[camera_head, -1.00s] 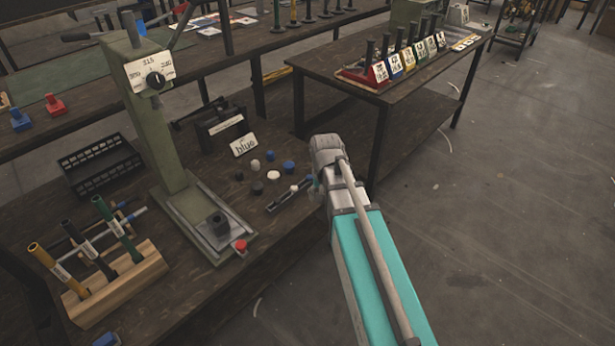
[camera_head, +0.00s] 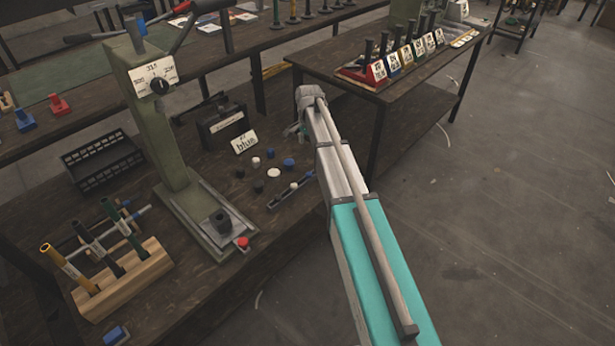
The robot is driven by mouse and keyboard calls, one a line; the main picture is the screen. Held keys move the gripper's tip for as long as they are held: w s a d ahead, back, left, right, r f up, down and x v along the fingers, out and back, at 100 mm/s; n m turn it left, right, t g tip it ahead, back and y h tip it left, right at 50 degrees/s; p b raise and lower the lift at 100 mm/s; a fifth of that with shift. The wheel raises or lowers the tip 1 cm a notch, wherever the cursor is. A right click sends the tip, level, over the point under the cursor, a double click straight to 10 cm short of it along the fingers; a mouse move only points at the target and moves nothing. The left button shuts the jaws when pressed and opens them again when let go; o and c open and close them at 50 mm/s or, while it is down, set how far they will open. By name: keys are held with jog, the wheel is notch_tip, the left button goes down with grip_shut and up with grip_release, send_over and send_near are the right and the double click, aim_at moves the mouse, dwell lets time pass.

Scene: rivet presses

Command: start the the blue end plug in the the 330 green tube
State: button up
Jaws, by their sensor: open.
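Blue end plugs lie among white and black ones on the dark bench, beside a card reading "blue" (camera_head: 244,142). One bright blue plug (camera_head: 288,163) is at the right of the group, and a darker blue one (camera_head: 270,153) is behind it. A green tube (camera_head: 122,228) leans at the right end of the wooden rack (camera_head: 128,284), next to a dark tube (camera_head: 97,247) and a yellow one (camera_head: 70,270). I cannot read the tube lengths. My arm reaches in from the lower right over the bench's right edge.
A green press (camera_head: 160,115) with a dial stands between rack and plugs, with a red button (camera_head: 242,243) on its base. A black crate (camera_head: 103,162) is at left. A narrow dark strip (camera_head: 280,196) lies by the plugs. Another table (camera_head: 400,70) stands at back right.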

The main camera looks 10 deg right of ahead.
jog(key=shift+f, duration=0.1)
jog(key=b, duration=0.9)
send_over(309, 174)
jog(key=f, duration=0.8)
jog(key=shift+w+f, duration=0.2)
jog(key=shift+f, duration=0.05)
jog(key=shift+s+f+b, duration=0.1)
jog(key=shift+f+b, duration=2.35)
jog(key=shift+f, duration=0.15)
jog(key=c, duration=0.9)
